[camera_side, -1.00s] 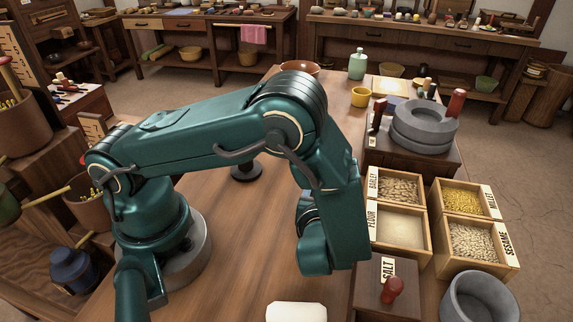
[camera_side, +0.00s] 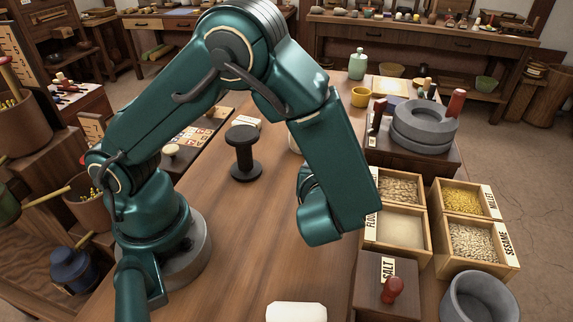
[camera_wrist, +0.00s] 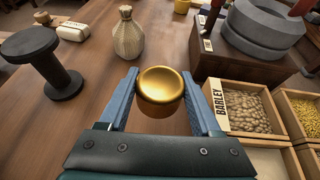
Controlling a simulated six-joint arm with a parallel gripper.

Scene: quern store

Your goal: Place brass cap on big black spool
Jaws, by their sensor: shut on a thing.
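My gripper (camera_wrist: 160,92) is shut on the brass cap (camera_wrist: 161,83), a round gold piece with a dished top, held between two blue fingers in the wrist view. The cap appears to be above the table. In the side view my arm hides the gripper's fingers and the cap. The big black spool (camera_side: 243,154) stands upright on the table, left of my gripper. It also shows at the left of the wrist view (camera_wrist: 47,70), apart from the cap. Its flat top is bare.
A pale tied sack (camera_wrist: 127,36) stands ahead of the cap. A white block (camera_wrist: 73,31) lies behind the spool. Grain boxes (camera_side: 401,205), a salt box (camera_side: 372,287) and a grey quern (camera_side: 424,127) line the right. The table between spool and gripper is clear.

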